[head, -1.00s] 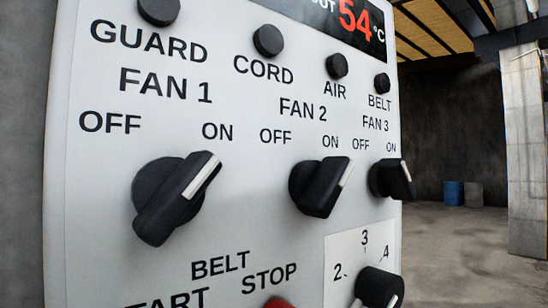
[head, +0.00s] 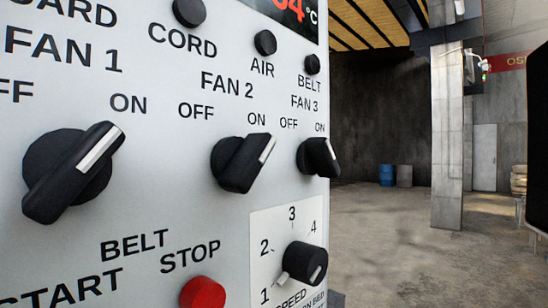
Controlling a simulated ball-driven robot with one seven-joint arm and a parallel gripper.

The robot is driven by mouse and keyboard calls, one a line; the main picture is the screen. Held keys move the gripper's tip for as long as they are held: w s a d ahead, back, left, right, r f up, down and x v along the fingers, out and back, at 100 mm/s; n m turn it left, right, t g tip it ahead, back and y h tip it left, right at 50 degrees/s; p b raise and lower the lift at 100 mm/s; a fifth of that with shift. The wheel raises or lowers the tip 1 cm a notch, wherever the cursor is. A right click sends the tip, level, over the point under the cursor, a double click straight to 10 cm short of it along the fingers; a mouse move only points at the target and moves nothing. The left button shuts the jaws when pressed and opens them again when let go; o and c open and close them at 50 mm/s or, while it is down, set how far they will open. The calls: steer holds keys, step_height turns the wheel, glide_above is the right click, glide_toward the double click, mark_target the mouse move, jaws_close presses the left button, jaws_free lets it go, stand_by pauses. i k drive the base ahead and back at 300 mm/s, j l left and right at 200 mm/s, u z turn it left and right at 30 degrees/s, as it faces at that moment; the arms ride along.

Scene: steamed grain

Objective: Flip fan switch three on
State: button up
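The fan 3 switch (head: 316,157) is a black rotary knob at the right edge of a light grey control panel (head: 180,235). Its white mark sits on the right side, on the ON side of its OFF and ON labels. I see the panel obliquely, so the exact angle is hard to read. The fan 2 switch (head: 240,163) and the fan 1 switch (head: 66,175) also have their white marks tilted up right toward ON. My gripper is not in view, and nothing touches the knobs.
A red STOP button (head: 203,293) and a speed knob (head: 304,263) sit below the switches. Dark round lamps line the top. Right of the panel lies open concrete floor (head: 390,250), with a pillar (head: 446,140) and a blue barrel (head: 386,175) farther back.

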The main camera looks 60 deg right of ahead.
mark_target(315, 155)
steer(key=l+u, duration=0.1)
steer(key=l, duration=0.35)
steer(key=k+l+u, duration=0.1)
steer(key=l, duration=0.3)
steer(key=k+l+u, duration=0.1)
steer(key=l, duration=0.35)
steer(key=k+l+u, duration=0.1)
steer(key=l, duration=0.3)
steer(key=k+l+u, duration=0.1)
steer(key=l, duration=0.35)
steer(key=k+l, duration=0.15)
steer(key=l, duration=0.25)
steer(key=k+l+u, duration=0.15)
steer(key=l, duration=0.25)
steer(key=k+l+u, duration=0.1)
steer(key=l, duration=0.3)
